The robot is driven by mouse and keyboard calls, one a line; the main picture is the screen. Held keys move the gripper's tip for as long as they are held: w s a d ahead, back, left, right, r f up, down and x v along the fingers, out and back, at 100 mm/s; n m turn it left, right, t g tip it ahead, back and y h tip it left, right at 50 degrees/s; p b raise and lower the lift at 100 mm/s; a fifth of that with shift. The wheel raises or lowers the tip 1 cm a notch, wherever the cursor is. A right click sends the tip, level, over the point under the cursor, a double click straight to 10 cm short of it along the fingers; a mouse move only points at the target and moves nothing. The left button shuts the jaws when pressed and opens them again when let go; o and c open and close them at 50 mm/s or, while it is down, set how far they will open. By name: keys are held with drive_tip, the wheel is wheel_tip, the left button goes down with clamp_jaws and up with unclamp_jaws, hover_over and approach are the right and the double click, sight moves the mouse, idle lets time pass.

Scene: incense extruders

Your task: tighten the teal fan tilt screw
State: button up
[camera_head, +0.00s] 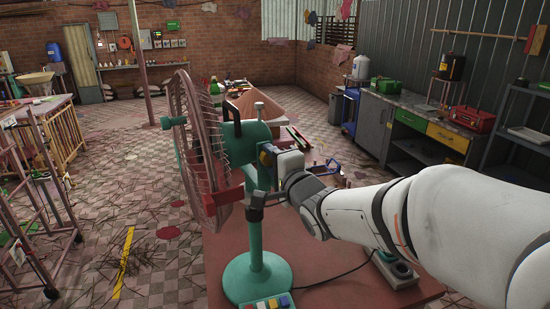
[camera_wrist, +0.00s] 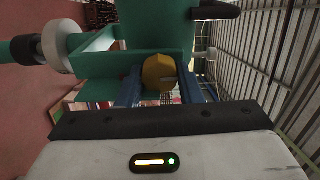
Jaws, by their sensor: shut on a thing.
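The teal fan (camera_head: 258,215) stands on a red-brown table, its round reddish guard (camera_head: 187,150) facing left. Its yellow tilt screw knob (camera_wrist: 159,70) sits at the teal bracket in the middle of the wrist view, with a slot across its face. My gripper (camera_wrist: 159,86) has its two blue fingers on either side of the knob and is shut on it. In the head view my gripper (camera_head: 270,154) reaches the fan's joint from the right, and its fingers partly hide the screw. The fan's teal body (camera_wrist: 150,20) fills the top of the wrist view.
The red-brown table (camera_head: 330,262) bears the fan, a cable and a small device (camera_head: 395,268) at its right. A workbench (camera_head: 415,120) with a red toolbox (camera_head: 472,118) lines the right wall. A metal rack (camera_head: 40,205) stands at left.

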drive_tip(key=shift+r, duration=0.1)
drive_tip(key=o, duration=1)
drive_tip(key=shift+s+d, duration=0.1)
drive_tip(key=shift+s, duration=0.05)
drive_tip(key=b+v, duration=0.1)
drive_tip(key=v, duration=0.6)
drive_tip(key=shift+s+d+b, duration=0.15)
drive_tip(key=shift+s+b, duration=0.05)
drive_tip(key=shift+b, duration=0.15)
